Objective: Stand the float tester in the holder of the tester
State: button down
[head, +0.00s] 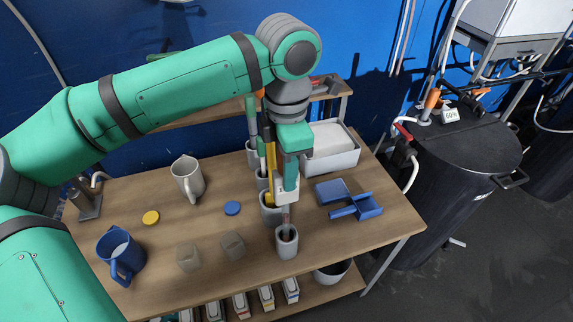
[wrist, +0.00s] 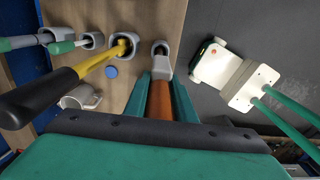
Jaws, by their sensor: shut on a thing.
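The float tester (wrist: 160,101) shows as a brown-orange rod between the two green fingers of my gripper (wrist: 162,92) in the wrist view. My gripper (head: 287,197) is shut on it and stands over the front of the table in the head view. The holder (head: 287,243) is a grey cup near the table's front edge, right below my gripper. The holder also shows in the wrist view (wrist: 160,47), just beyond the fingertips. The tester's lower end is at the holder's mouth; I cannot tell how deep it sits. My fingers partly hide the tester.
More grey holders with long-handled tools, one with a yellow shaft (wrist: 92,64), stand behind. A blue dustpan-like thing (head: 357,207) lies to the right.

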jog(key=shift+f, duration=2.15)
jog(key=c, duration=1.4)
grip_release()
notch_tip(320, 180, up, 11)
jog(key=shift+f, duration=0.1)
